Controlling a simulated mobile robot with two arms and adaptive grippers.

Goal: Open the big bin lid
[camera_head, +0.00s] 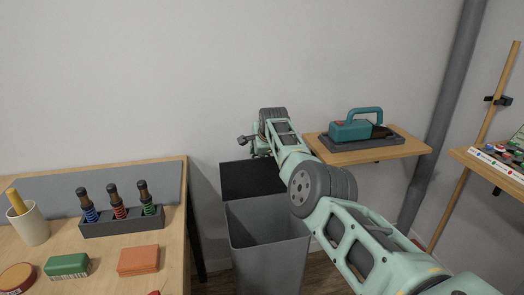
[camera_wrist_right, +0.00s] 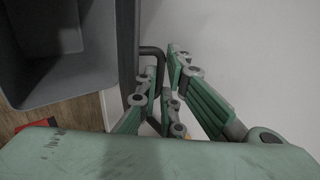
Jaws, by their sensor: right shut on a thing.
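The big bin (camera_head: 268,262) is grey and stands on the floor right of the workbench, with its opening uncovered. Its dark lid (camera_head: 252,180) is raised at the back of the bin, near the wall. My right gripper (camera_head: 250,147) is at the lid's top edge. In the right wrist view, the right gripper's green fingers (camera_wrist_right: 165,95) are shut around the dark bar handle (camera_wrist_right: 157,60) on the lid's edge. The grey bin (camera_wrist_right: 60,85) also shows at the left there. The arm hides part of the bin's right side. My left gripper is not in view.
A workbench (camera_head: 105,262) at the left holds a cup (camera_head: 30,224), a dark rack (camera_head: 122,222) of tools and small blocks. A wall shelf (camera_head: 395,150) with a teal case (camera_head: 357,128) is right of my arm. A grey pipe (camera_head: 440,120) stands farther right.

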